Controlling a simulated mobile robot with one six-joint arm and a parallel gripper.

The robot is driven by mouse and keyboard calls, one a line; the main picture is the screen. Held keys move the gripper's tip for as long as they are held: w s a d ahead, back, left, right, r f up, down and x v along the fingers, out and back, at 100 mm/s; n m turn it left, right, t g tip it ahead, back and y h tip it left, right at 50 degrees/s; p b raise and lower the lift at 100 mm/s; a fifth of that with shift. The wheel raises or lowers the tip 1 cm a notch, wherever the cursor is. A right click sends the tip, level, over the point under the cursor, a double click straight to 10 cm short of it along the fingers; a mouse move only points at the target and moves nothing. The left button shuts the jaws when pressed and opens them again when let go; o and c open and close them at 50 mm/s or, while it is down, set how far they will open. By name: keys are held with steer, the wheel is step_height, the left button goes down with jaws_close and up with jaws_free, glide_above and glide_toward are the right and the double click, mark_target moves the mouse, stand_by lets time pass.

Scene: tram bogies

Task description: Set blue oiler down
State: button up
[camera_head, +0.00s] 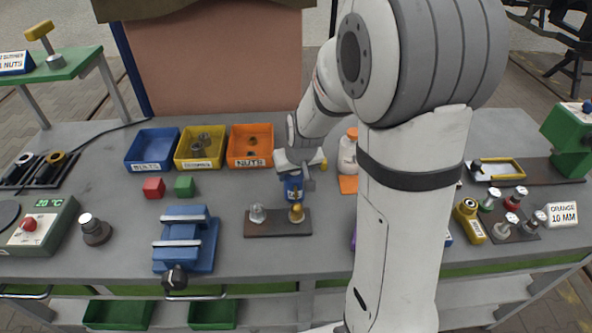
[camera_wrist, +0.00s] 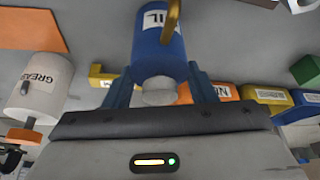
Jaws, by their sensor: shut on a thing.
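The blue oiler (camera_head: 292,190) is in my gripper (camera_head: 297,172), behind the brown board (camera_head: 277,229). In the wrist view the oiler (camera_wrist: 160,48) is a blue cylinder with a white label ending in "IL" and a yellow part across it. The two dark blue fingers of my gripper (camera_wrist: 159,75) close on its sides. I cannot tell whether its base touches the table. A silver piece (camera_head: 258,213) and a brass piece (camera_head: 296,213) stand on the board. The oiler is partly hidden by my wrist in the head view.
A white grease bottle (camera_head: 347,155) stands right of my gripper by an orange mat (camera_head: 348,185). Blue (camera_head: 152,150), yellow (camera_head: 200,148) and orange (camera_head: 250,147) bins line the back left. A blue vise (camera_head: 186,240) sits front left. My arm hides table to the right.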

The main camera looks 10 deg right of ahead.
steer(key=shift+f, duration=0.1)
steer(key=shift+f, duration=0.15)
steer(key=o, duration=1.3)
steer(key=shift+o, duration=0.2)
steer(key=shift+r, duration=0.55)
steer(key=v, duration=1)
steer(key=s+r+g, duration=0.1)
steer(key=s+r, duration=0.1)
steer(key=s, duration=1.6)
steer(key=shift+m+g+b, duration=0.3)
steer(key=shift+m, duration=0.1)
steer(key=shift+d, duration=0.1)
